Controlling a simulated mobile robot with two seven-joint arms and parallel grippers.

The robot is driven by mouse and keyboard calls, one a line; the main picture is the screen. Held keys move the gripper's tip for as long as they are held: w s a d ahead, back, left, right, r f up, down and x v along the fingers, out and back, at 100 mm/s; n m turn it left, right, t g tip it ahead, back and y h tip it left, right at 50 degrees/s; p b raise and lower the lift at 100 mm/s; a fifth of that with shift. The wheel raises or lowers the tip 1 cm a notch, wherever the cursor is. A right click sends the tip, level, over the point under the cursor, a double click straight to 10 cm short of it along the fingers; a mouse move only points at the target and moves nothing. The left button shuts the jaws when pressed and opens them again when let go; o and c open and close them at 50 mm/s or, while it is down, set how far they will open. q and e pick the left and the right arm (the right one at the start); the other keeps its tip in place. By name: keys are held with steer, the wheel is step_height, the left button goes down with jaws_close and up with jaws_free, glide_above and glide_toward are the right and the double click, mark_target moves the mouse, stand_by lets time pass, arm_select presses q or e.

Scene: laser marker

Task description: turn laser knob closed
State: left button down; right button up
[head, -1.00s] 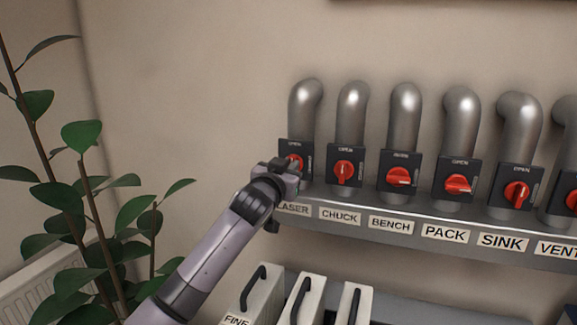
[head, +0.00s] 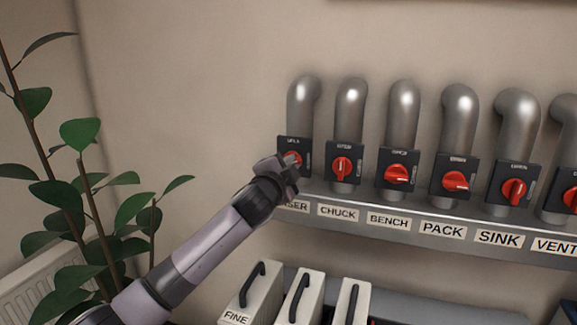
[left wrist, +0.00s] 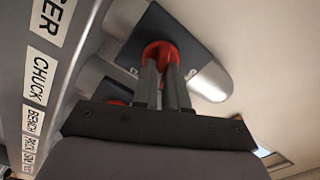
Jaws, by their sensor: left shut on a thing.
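The laser knob (head: 293,158) is a red rotary knob on a dark square plate below the leftmost grey pipe, above the partly covered LASER label (head: 295,205). My left gripper (head: 287,164) is at this knob and hides part of it. In the left wrist view the two fingers (left wrist: 163,84) are close together on the red knob (left wrist: 161,54), with its dark plate (left wrist: 178,38) behind. The gripper is shut on the knob. The knob's exact angle is hard to read behind the fingers. My right gripper is not in view.
To the right, similar red knobs sit above the CHUCK (head: 338,213), BENCH (head: 389,222), PACK (head: 443,230), SINK (head: 498,238) and VENT labels on a grey rail. Below stand pale boxes with black handles (head: 250,284). A leafy plant (head: 75,200) stands at left.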

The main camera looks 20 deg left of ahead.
arm_select(q)
steer(key=m, duration=0.5)
steer(key=shift+f, duration=0.15)
steer(key=shift+m, duration=0.4)
steer(key=c, duration=1.2)
jaws_free()
steer(key=shift+o, duration=0.2)
steer(key=shift+s, duration=0.1)
steer(key=s+b, duration=0.1)
steer(key=s, duration=0.6)
steer(key=shift+a, duration=0.15)
